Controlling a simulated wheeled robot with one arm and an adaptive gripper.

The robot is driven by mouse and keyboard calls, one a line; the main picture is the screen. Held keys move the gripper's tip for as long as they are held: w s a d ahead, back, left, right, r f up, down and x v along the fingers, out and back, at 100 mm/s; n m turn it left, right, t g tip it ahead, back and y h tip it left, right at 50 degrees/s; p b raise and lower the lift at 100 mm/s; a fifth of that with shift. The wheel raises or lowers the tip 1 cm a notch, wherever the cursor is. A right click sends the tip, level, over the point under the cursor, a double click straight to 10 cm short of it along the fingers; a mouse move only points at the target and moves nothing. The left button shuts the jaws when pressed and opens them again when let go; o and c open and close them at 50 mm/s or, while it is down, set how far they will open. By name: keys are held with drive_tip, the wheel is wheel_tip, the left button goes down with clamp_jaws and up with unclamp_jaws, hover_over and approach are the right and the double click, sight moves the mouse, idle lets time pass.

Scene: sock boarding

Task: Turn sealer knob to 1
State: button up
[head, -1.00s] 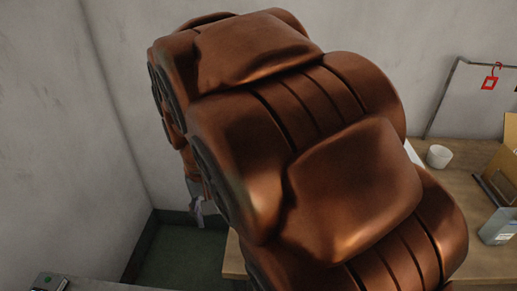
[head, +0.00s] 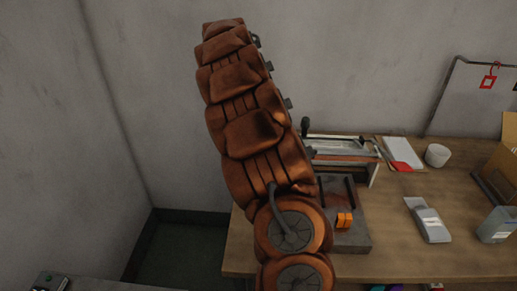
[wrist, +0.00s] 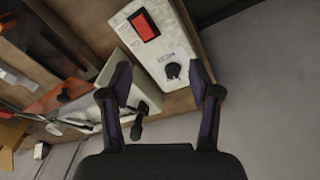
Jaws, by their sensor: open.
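In the wrist view a pale control box shows at the top, with a round black knob (wrist: 172,70) near its lower end and a red switch (wrist: 144,26) higher up. The dial marks by the knob are too small to read. My gripper (wrist: 162,78) is open and empty, its fingers on either side of the knob in the picture. I cannot tell how far away the knob is. In the head view the sealer (head: 345,150) lies at the back of the table, partly behind my arm. My gripper and the knob are hidden there.
A black lever (wrist: 137,130) sticks out between my fingers in the wrist view.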

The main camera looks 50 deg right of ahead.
drive_tip(key=w+d+f+m, duration=0.1)
drive_tip(key=d+f, duration=0.1)
drive_tip(key=d, duration=0.1)
drive_tip(key=w+d+f+m, duration=0.1)
drive_tip(key=d+f, duration=0.1)
drive_tip(key=d, duration=0.2)
drive_tip(key=w+d+f+m, duration=0.1)
drive_tip(key=d+f, duration=0.1)
drive_tip(key=d, duration=0.2)
drive_tip(key=shift+t+y, duration=0.4)
drive_tip(key=shift+f+p, duration=1.3)
drive_tip(key=shift+f, duration=2.65)
drive_tip(key=shift+c, duration=0.4)
drive_tip(key=c, duration=1.1)
